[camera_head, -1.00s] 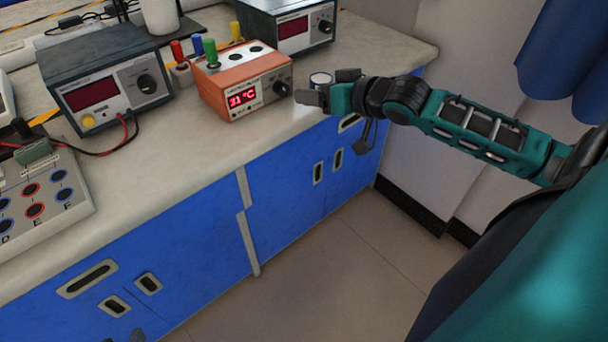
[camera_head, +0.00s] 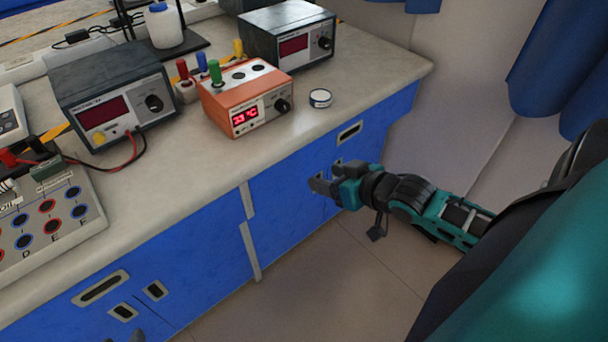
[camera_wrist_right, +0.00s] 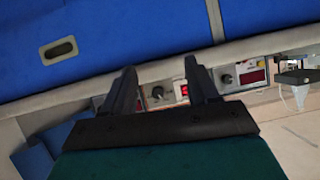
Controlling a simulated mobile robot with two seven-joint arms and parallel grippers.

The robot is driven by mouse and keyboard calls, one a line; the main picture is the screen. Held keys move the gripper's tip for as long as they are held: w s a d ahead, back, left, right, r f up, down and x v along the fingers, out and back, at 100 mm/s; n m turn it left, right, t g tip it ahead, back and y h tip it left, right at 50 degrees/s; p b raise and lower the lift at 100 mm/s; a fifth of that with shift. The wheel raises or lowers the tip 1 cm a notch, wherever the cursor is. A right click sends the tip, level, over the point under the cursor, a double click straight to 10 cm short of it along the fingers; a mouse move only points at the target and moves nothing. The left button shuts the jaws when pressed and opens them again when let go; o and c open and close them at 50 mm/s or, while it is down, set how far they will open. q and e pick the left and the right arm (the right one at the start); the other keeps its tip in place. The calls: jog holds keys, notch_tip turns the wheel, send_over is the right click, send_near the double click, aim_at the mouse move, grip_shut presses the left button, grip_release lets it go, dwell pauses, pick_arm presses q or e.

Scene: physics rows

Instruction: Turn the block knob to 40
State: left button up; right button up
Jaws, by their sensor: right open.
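In the right wrist view the block's knob (camera_wrist_right: 157,92) shows between the two open fingers (camera_wrist_right: 160,75). A small dark piece at the head view's bottom edge may be my left gripper (camera_head: 137,336).
Green, blue, red and yellow plugs stand on and near the block. A small round tin (camera_head: 320,98) sits to its right. Blue cabinets (camera_head: 285,185) lie below the bench edge.

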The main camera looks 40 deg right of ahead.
pick_arm(q)
notch_tip(320, 180, up, 3)
jog(key=p, duration=0.3)
jog(key=shift+r, duration=0.2)
pick_arm(e)
jog(key=s+a+f, duration=0.2)
jog(key=s+a, duration=0.1)
jog(key=a, duration=0.3)
jog(key=s+a+f+n+g, duration=0.1)
jog(key=s+a+f, duration=0.2)
jog(key=a, duration=0.2)
jog(key=shift+s+a+f+n+y, duration=0.3)
jog(key=shift+a, duration=0.05)
pick_arm(q)
jog(key=shift+f, duration=0.1)
jog(key=s+a+f+y, duration=0.1)
jog(key=s+a+f, duration=0.1)
jog(key=f, duration=0.3)
jog(key=shift+a+p, duration=0.45)
jog(key=shift+a, duration=0.45)
pick_arm(e)
jog(key=a, duration=0.1)
jog(key=s+a, duration=0.1)
jog(key=a, duration=0.1)
jog(key=shift+a+n, duration=0.15)
jog(key=shift+n, duration=0.15)
